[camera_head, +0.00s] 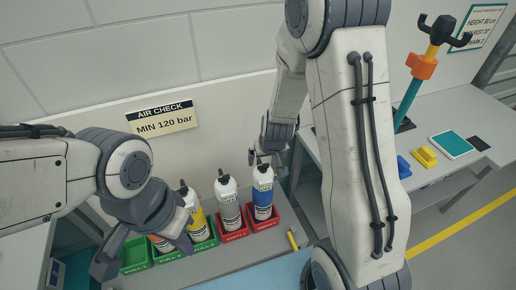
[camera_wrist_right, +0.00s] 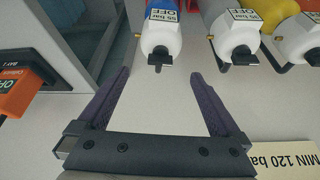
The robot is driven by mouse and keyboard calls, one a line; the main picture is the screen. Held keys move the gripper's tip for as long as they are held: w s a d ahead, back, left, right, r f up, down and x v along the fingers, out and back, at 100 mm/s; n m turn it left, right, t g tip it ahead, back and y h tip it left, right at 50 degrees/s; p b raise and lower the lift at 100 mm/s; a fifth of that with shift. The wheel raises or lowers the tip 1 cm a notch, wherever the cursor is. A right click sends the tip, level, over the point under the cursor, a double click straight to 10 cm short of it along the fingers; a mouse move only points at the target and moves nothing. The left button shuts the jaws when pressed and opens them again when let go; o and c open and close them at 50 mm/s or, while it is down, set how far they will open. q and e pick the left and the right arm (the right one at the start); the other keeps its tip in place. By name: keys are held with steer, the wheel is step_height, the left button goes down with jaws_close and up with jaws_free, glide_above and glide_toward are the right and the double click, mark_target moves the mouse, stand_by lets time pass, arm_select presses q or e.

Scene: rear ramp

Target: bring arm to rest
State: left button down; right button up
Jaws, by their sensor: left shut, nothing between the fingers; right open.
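My right gripper (camera_head: 266,160) is open at the blue-banded bottle's top in the head view. In the right wrist view its fingers (camera_wrist_right: 165,75) are spread with nothing between them, and the blue bottle's white top (camera_wrist_right: 161,36) lies just beyond the tips. The blue-banded bottle (camera_head: 263,198) stands upright in a red bin (camera_head: 262,224). My left gripper (camera_head: 106,262) is at lower left, in front of the green bins, shut and empty. It partly hides a bottle there.
A grey bottle (camera_head: 229,208) stands in another red bin. A yellow-banded bottle (camera_head: 196,222) is in a green bin. One green bin (camera_head: 134,256) looks empty. The AIR CHECK sign (camera_head: 162,117) is on the wall behind. A side table (camera_head: 420,190) at right holds yellow and blue items.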

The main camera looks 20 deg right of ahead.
steer(key=s+a+r+n+g+y, duration=0.1)
steer(key=s+a+r+n, duration=0.1)
steer(key=s+a+r, duration=0.4)
steer(key=s+a+r+n+g+y, duration=0.1)
steer(key=s+a+r+n, duration=0.25)
steer(key=s+a, duration=0.35)
steer(key=s+a+r+n+g, duration=0.1)
steer(key=s+r, duration=0.1)
steer(key=s, duration=0.4)
steer(key=s+a+r+n+g, duration=0.1)
steer(key=s+r+n, duration=0.1)
steer(key=s, duration=0.4)
steer(key=shift+s+r+g+h, duration=0.3)
steer(key=shift+s+r, duration=0.05)
steer(key=shift+r, duration=0.25)
